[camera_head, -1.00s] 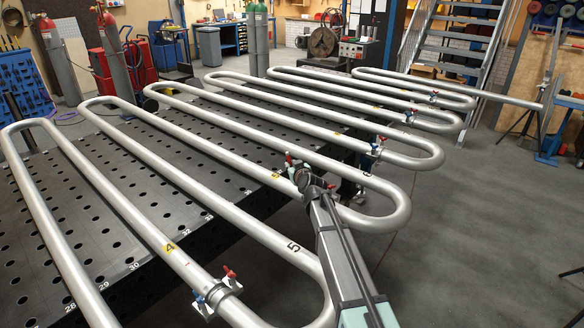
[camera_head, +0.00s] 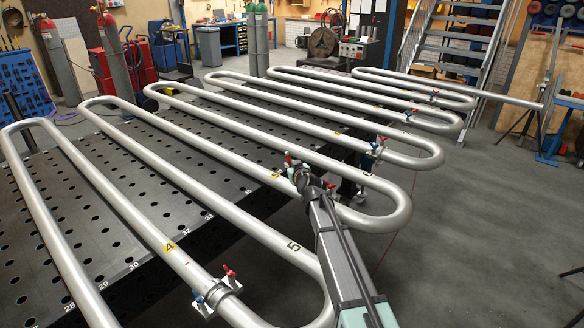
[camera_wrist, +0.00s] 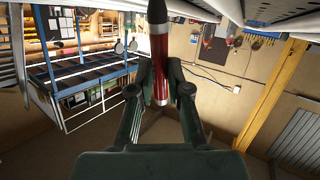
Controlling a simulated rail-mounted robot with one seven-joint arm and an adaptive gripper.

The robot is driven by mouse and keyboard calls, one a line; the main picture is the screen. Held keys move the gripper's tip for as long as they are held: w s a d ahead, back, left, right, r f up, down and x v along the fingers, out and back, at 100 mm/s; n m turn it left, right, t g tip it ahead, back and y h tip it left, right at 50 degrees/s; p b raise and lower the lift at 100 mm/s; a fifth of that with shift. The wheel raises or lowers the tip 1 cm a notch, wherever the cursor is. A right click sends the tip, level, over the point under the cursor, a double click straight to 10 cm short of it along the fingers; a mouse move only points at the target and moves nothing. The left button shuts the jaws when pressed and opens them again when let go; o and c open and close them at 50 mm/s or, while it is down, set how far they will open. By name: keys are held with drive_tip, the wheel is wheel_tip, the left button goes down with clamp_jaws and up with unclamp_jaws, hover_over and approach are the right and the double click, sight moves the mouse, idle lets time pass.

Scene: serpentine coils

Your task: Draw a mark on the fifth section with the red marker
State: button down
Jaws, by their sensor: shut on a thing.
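The red marker (camera_wrist: 160,52) is held upright in the picture between the two fingers of my gripper (camera_wrist: 160,92) in the wrist view, its dark end at the top edge. In the head view my gripper (camera_head: 308,182) is over the coil's edge near a pipe with a yellow tag (camera_head: 277,175), right of and beyond the section marked 5 (camera_head: 293,245). I cannot tell whether the marker touches a pipe.
A pipe with a yellow 4 tag (camera_head: 169,247) and a clamp with red and blue handles (camera_head: 218,291) lies left of section 5. The perforated table (camera_head: 135,235) lies below. Open floor (camera_head: 470,240) lies to the right.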

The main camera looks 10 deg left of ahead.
drive_tip(key=shift+r, duration=0.1)
drive_tip(key=shift+r+p, duration=0.95)
drive_tip(key=shift+r, duration=1.95)
